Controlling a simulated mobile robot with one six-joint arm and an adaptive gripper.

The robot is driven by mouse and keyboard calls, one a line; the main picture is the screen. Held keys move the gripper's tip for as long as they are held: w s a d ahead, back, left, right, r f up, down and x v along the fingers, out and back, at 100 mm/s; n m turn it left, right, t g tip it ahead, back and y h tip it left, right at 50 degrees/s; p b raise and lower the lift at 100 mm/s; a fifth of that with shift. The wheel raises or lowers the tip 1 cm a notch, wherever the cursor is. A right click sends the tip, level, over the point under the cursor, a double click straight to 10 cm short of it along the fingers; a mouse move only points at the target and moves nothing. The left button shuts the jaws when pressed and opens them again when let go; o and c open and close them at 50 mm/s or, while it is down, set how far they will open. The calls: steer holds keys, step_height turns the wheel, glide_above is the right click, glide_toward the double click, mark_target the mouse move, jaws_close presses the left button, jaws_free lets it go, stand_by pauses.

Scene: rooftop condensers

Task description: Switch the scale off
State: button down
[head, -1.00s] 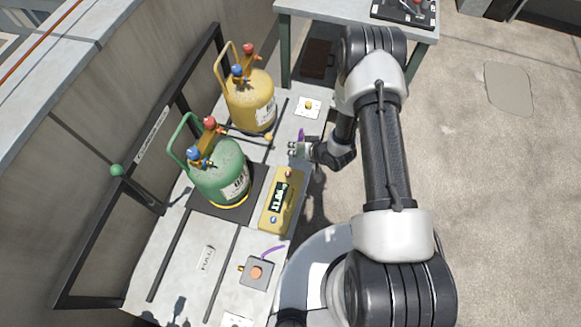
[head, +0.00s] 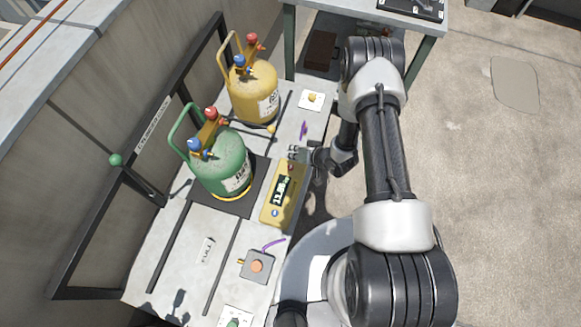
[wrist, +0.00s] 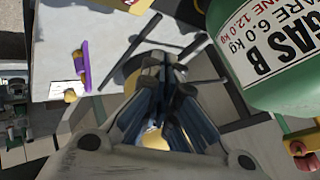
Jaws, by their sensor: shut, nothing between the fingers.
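The scale has a yellow indicator box (head: 270,206) with a lit display, a red button (head: 290,167) at its far end and a blue button (head: 275,213) at its near end. Its black platform (head: 256,178) lies beside the box. A green cylinder (head: 222,165) stands on the platform; it also fills the right of the wrist view (wrist: 270,45). My gripper (head: 294,152) is shut and empty, close to the red-button end of the box. In the wrist view the closed fingers (wrist: 163,62) hide most of the yellow surface below them. I cannot tell whether they touch the button.
A yellow cylinder (head: 254,92) stands behind the green one. A purple item (head: 304,130) and a white plate with a yellow knob (head: 312,98) lie beyond my gripper. A grey box with an orange button (head: 257,266) sits nearer. A black frame runs along the wall.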

mark_target(293, 165)
step_height(293, 165, down, 7)
steer(key=b, duration=0.4)
steer(key=shift+r+b, duration=0.2)
steer(key=shift+b, duration=0.1)
stand_by(0.9)
steer(key=shift+f+b, duration=0.4)
steer(key=shift+f+b, duration=0.4)
steer(key=shift+f, duration=0.2)
stand_by(0.7)
steer(key=shift+r, duration=0.1)
steer(key=shift+r+p, duration=0.75)
steer(key=shift+r, duration=0.15)
steer(key=shift+r, duration=0.1)
step_height(293, 165, up, 5)
steer(key=p, duration=0.3)
steer(key=shift+p, duration=0.4)
